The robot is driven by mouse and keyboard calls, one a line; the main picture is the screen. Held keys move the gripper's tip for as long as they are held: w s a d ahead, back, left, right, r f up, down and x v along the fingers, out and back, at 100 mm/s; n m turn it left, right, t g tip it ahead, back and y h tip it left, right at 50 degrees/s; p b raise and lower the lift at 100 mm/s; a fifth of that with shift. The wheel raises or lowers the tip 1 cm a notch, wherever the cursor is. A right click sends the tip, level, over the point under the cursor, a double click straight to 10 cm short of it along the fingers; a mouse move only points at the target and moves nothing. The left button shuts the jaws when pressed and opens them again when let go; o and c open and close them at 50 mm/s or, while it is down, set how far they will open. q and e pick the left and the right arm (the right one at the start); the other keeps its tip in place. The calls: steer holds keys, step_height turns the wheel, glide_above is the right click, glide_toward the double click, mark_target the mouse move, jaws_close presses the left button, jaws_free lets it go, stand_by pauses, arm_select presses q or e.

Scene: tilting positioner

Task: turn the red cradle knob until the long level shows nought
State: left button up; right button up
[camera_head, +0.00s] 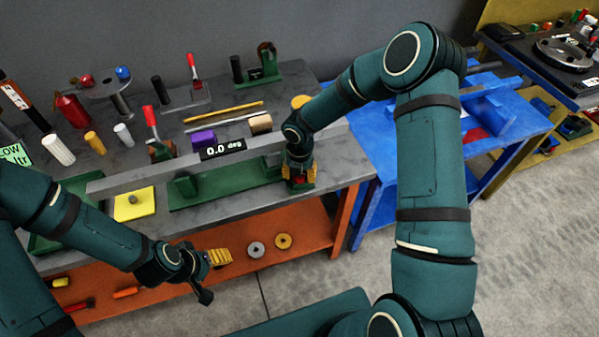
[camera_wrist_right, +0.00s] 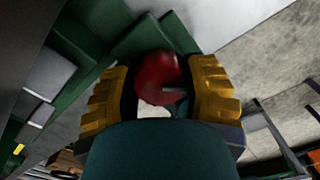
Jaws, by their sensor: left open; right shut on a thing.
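The long level (camera_head: 130,178) is a grey bar across the green cradle (camera_head: 225,190) on the bench. Its black display (camera_head: 222,149) reads 0.0 deg. The red cradle knob (camera_wrist_right: 158,78) sits between the yellow fingers of my right gripper (camera_wrist_right: 163,92) in the right wrist view. In the head view my right gripper (camera_head: 300,174) is at the cradle's right end, shut on the knob, which it mostly hides. My left gripper (camera_head: 218,257) is open and empty, in front of the bench above the orange lower shelf.
Bottles, cylinders and red-handled clamps (camera_head: 152,118) stand along the back of the grey bench. A blue table (camera_head: 390,165) stands to the right. Two rings (camera_head: 257,249) lie on the orange shelf (camera_head: 310,235).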

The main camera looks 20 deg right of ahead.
steer(key=shift+n, duration=0.3)
steer(key=o, duration=1.2)
steer(key=shift+r, duration=4)
